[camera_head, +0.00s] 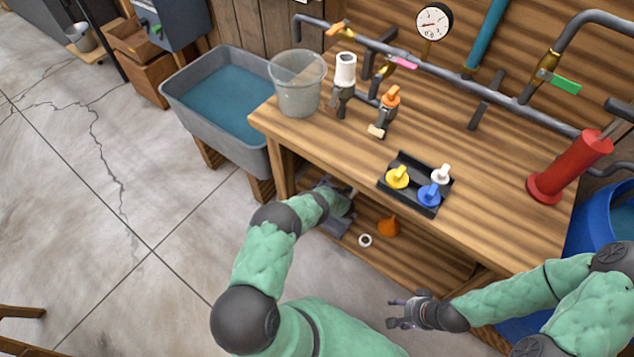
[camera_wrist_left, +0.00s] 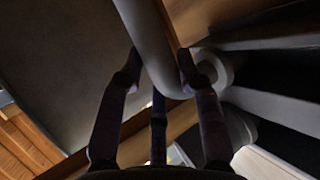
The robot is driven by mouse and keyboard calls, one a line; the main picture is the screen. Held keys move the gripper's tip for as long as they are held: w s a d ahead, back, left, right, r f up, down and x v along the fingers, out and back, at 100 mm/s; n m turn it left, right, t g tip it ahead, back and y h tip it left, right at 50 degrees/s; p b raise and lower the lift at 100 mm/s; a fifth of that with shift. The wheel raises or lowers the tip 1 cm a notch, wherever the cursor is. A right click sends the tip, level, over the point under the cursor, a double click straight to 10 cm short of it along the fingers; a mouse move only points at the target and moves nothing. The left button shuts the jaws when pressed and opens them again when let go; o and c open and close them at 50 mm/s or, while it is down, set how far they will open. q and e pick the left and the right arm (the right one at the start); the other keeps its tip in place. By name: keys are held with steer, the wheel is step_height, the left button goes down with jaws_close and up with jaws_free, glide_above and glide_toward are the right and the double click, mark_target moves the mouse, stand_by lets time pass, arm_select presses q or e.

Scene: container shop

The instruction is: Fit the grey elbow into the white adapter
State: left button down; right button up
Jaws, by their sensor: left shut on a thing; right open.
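My left gripper (camera_head: 342,203) is at the front edge of the workbench, above the lower shelf. In the left wrist view, its fingers (camera_wrist_left: 162,90) are shut on a smooth grey curved pipe piece, which looks like the grey elbow (camera_wrist_left: 152,40). In the head view the gripper and arm mostly hide it. A white cylinder (camera_head: 345,68), likely the white adapter, stands upright on a grey pipe fitting at the back left of the bench top, apart from the gripper. My right gripper (camera_head: 402,312) is open and empty, low in front of the bench.
A clear bucket (camera_head: 297,92) stands at the bench's left corner beside a water-filled grey tub (camera_head: 178,85). A black tray (camera_head: 424,208) holds coloured valve handles. An orange funnel (camera_head: 389,226) and white ring (camera_head: 365,240) lie on the lower shelf. A red pump (camera_head: 572,165) stands right.

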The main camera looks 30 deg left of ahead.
arm_select(q)
steer(key=shift+d+r, duration=0.15)
steer(key=c, duration=0.8)
jaws_free()
steer(key=shift+f, duration=0.2)
steer(key=shift+c, duration=0.2)
steer(key=shift+s, duration=0.1)
steer(key=p+v, duration=0.5)
steer(key=v, duration=0.5)
steer(key=shift+d+r+p, duration=0.3)
steer(key=shift+d+p, duration=0.05)
steer(key=shift+p, duration=0.05)
